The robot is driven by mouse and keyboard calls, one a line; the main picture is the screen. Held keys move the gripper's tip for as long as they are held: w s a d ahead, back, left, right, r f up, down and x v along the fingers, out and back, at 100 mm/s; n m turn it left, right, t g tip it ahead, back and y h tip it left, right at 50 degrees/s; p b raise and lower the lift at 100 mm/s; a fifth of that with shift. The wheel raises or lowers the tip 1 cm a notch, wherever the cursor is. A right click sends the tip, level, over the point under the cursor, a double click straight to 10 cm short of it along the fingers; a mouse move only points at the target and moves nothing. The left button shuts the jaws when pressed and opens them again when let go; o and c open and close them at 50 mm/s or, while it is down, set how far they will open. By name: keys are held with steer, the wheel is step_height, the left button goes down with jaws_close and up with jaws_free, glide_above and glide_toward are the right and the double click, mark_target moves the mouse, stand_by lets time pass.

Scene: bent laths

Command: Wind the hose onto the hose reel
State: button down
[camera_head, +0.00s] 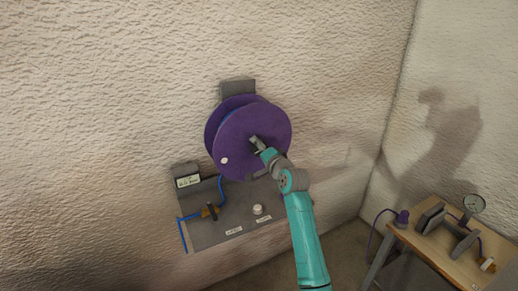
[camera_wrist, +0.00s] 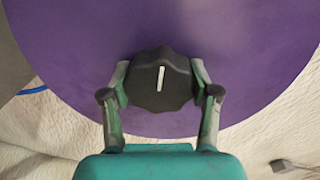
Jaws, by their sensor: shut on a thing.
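The purple hose reel (camera_head: 245,165) is mounted on the rough wall; its front disc fills much of the wrist view (camera_wrist: 80,60). A black lobed knob (camera_wrist: 150,98) with a white line sits on the disc. My gripper (camera_head: 257,143) is at the middle of the disc; in the wrist view its two fingers (camera_wrist: 160,85) are shut on opposite sides of the knob. The blue hose (camera_head: 221,190) hangs below the reel and runs to the left of the grey panel. A bit of blue shows between the reel's discs. My gripper mostly hides the knob in the head view.
A white round knob (camera_head: 224,160) is on the disc's lower left. The grey wall panel (camera_head: 215,232) below carries labels, a brass fitting with a dark lever (camera_head: 210,212) and a white knob (camera_head: 258,209).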

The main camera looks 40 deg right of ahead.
steer(key=m, duration=0.4)
steer(key=shift+w+r, duration=0.1)
steer(key=shift+r, duration=0.15)
steer(key=m, duration=0.5)
steer(key=shift+m+y, duration=0.3)
steer(key=shift+y, duration=0.1)
steer(key=m, duration=0.4)
steer(key=shift+t, duration=0.3)
steer(key=m, duration=0.5)
steer(key=shift+a+f, duration=0.1)
steer(key=shift+m, duration=0.3)
steer(key=shift+c, duration=1.3)
jaws_free()
steer(key=shift+w, duration=0.15)
steer(key=shift+f, duration=0.25)
